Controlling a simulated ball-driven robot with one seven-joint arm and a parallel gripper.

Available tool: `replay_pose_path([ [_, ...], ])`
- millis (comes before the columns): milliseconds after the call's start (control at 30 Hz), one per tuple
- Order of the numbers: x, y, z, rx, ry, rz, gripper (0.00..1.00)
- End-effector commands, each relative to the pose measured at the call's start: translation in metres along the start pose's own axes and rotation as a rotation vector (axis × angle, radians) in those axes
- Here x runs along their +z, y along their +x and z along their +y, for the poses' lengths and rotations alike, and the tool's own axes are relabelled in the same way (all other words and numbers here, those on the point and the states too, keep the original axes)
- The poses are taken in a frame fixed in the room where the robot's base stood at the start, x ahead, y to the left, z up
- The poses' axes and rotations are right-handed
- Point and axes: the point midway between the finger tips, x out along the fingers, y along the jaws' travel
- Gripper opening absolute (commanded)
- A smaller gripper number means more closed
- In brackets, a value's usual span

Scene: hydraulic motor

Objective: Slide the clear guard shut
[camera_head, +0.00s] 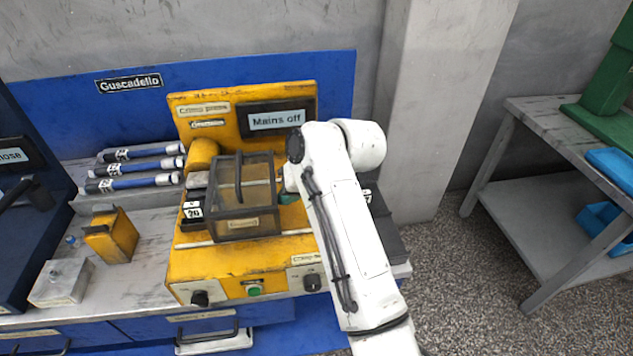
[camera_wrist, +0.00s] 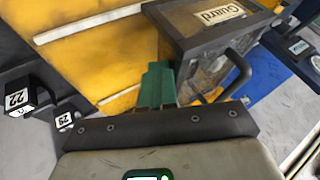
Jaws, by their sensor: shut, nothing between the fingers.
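The clear guard (camera_head: 243,212) is a see-through box with a dark frame and a top handle, on the yellow machine bed. It covers the left-middle part of the bed, close to numbered blocks (camera_head: 193,211) on its left. In the wrist view the guard (camera_wrist: 190,22) fills the upper right, with its "Guard" label and dark handle (camera_wrist: 240,72) showing. My gripper (camera_head: 287,197) is at the guard's right side, low and partly hidden by my arm. Its green fingers (camera_wrist: 157,84) are shut and empty, beside the guard's end; contact cannot be told.
Pale rails (camera_wrist: 88,22) run along the yellow bed. Blocks marked 22 and 25 (camera_wrist: 18,104) stand at the wrist view's left. A "Mains off" display (camera_head: 277,119) stands behind the guard. Knobs (camera_head: 200,298) and a green button (camera_head: 254,290) line the front. Blue-handled tools (camera_head: 135,169) lie left.

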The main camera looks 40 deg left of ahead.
Motion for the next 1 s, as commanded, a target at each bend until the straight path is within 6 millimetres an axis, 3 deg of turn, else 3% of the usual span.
replay_pose_path([
  [33, -0.001, 0.004, -0.017, -0.003, -0.004, -0.004, 0.00],
  [100, -0.001, 0.013, -0.031, -0.003, -0.004, -0.003, 0.00],
  [400, 0.000, 0.038, -0.073, -0.001, -0.001, -0.001, 0.00],
  [1000, 0.000, 0.044, -0.084, -0.004, -0.002, -0.001, 0.00],
])
